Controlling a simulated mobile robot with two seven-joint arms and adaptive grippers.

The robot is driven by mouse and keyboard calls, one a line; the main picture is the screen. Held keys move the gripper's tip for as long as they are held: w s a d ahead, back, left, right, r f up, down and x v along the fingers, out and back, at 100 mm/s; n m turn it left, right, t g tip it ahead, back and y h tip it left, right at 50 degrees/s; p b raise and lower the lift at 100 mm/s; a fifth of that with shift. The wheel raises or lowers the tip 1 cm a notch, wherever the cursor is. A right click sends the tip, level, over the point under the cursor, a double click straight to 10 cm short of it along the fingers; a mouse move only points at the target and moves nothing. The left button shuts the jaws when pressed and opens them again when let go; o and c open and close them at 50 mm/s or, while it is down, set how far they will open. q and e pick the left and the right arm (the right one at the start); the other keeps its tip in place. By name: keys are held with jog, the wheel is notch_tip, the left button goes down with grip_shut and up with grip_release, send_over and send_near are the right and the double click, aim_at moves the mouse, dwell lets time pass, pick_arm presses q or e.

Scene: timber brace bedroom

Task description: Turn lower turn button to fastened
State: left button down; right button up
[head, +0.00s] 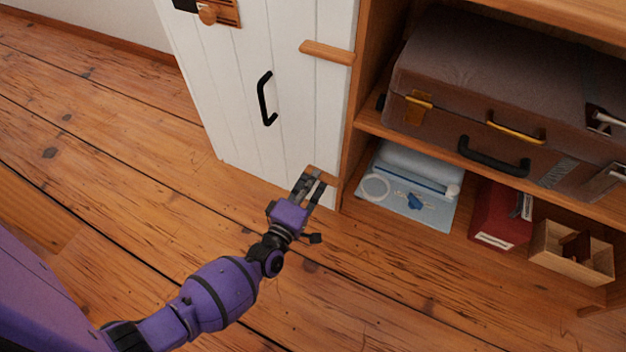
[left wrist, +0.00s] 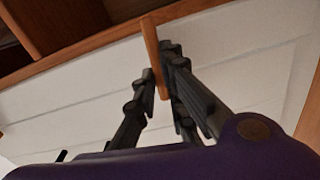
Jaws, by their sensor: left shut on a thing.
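The lower turn button is a small wooden bar (left wrist: 152,50) near the bottom of the white plank door (head: 232,95). In the left wrist view it lies across the door edge, with one end over the wooden frame strip and the other over the door. My left gripper (head: 312,181) is at the door's lower right corner, its fingers shut on the bar from both sides. In the head view the fingers hide most of the bar. The upper turn button (head: 327,52) lies roughly level across door and frame. My right gripper is out of view.
A black door handle (head: 264,99) stands out above and left of the gripper. The plank floor at left is clear.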

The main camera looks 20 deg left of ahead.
pick_arm(q)
jog(key=shift+f+n, duration=0.2)
jog(key=shift+n, duration=0.4)
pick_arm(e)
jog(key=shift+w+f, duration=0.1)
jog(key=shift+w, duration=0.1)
pick_arm(q)
jog(key=c, duration=1.8)
grip_release()
jog(key=shift+s+r, duration=0.1)
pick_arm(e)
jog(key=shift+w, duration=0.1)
pick_arm(q)
jog(key=s, duration=1.2)
jog(key=shift+a, duration=0.15)
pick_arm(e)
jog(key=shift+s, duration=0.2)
